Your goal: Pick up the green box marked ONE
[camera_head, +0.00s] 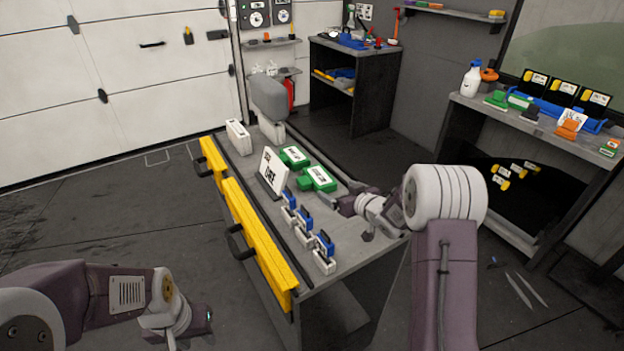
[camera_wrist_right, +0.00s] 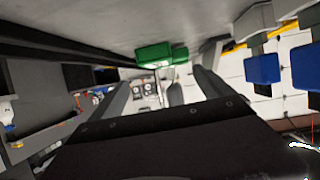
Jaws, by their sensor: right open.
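Two green boxes lie on the grey workbench: the farther green box (camera_head: 294,156) and the nearer green box (camera_head: 318,178). Both carry white labels with dark print too small to read, so I cannot tell which says ONE. My right gripper (camera_head: 338,203) is low over the bench, just on the near side of the nearer box. In the right wrist view my right gripper (camera_wrist_right: 163,90) is open and empty, with green boxes (camera_wrist_right: 155,54) beyond its fingertips, apart from them. My left gripper (camera_head: 190,320) is at the lower left, off the bench; its jaws are unclear.
A white sign (camera_head: 272,170) stands left of the green boxes. Several blue-and-white clamp-like items (camera_head: 303,222) line the bench nearer me. A white case (camera_head: 238,137) and a grey machine (camera_head: 269,98) stand at its far end. Yellow strips (camera_head: 255,240) run along its left edge.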

